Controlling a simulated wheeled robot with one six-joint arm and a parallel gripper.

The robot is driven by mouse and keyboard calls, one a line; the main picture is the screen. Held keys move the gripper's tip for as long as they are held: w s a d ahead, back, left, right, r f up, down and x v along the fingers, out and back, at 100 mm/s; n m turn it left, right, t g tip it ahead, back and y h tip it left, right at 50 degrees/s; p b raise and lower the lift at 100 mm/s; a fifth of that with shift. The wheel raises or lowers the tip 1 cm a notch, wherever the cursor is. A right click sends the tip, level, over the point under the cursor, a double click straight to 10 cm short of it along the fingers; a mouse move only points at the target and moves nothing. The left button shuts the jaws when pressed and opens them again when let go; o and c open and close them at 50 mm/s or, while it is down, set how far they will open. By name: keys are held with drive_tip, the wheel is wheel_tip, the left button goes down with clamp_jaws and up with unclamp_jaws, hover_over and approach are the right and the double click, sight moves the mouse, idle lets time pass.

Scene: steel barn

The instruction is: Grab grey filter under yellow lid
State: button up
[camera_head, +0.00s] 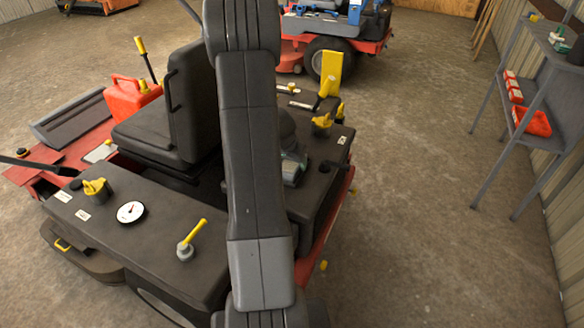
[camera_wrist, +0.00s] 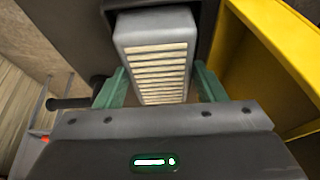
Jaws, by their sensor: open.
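The grey filter (camera_wrist: 155,24), a block with cream pleats on its face, fills the upper middle of the wrist view. My gripper (camera_wrist: 160,84) is open, with one green finger on each side of the filter. A small gap shows on the left; contact on the right is hard to tell. The yellow lid (camera_wrist: 270,60) stands raised close on the right. In the head view the yellow lid (camera_head: 328,72) stands up on the mower's right side. My gripper (camera_head: 293,168) shows partly there behind my arm, over that side. The filter cannot be made out in the head view.
The red and black mower has a seat (camera_head: 160,125), yellow caps, a gauge (camera_head: 130,212) and a yellow-handled lever (camera_head: 190,240). A red fuel can (camera_head: 132,96) stands beside the seat. A grey shelf (camera_head: 530,100) is at the right wall. The concrete floor between is clear.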

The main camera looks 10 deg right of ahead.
drive_tip(key=c, duration=0.7)
drive_tip(key=shift+o, duration=0.2)
drive_tip(key=shift+r, duration=0.1)
